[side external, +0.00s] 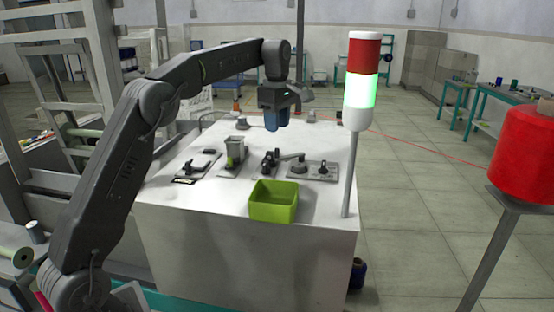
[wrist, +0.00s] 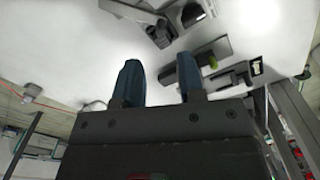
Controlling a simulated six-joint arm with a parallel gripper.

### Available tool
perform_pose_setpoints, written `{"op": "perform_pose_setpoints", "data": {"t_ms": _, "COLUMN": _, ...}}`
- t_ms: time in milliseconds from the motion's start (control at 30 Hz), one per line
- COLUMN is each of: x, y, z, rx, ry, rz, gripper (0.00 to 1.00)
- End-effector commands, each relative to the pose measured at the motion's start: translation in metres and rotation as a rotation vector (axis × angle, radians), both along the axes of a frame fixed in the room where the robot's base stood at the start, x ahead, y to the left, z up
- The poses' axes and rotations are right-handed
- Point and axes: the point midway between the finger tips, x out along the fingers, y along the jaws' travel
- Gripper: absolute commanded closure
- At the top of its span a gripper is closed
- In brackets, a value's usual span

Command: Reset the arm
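My gripper (side external: 277,122) hangs over the rear part of the white worktable (side external: 240,255), fingers pointing down, above the fixtures. In the wrist view its two dark blue fingers (wrist: 158,84) stand apart with a clear gap between them. Nothing shows between the fingers. My arm reaches from the left across the table.
A red-white-green signal tower (side external: 361,82) stands at the right edge. A red thread cone (side external: 525,152) is further right.

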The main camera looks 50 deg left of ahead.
Motion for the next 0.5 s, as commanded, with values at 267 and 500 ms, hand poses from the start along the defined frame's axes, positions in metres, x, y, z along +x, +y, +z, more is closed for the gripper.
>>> {"op": "perform_pose_setpoints", "data": {"t_ms": 267, "x": -0.022, "y": -0.024, "z": 0.02, "rx": 0.017, "ry": -0.046, "rz": -0.169, "gripper": 0.64}}
{"op": "perform_pose_setpoints", "data": {"t_ms": 500, "x": -0.094, "y": -0.079, "z": 0.044, "rx": 0.088, "ry": -0.156, "rz": -0.629, "gripper": 0.64}}
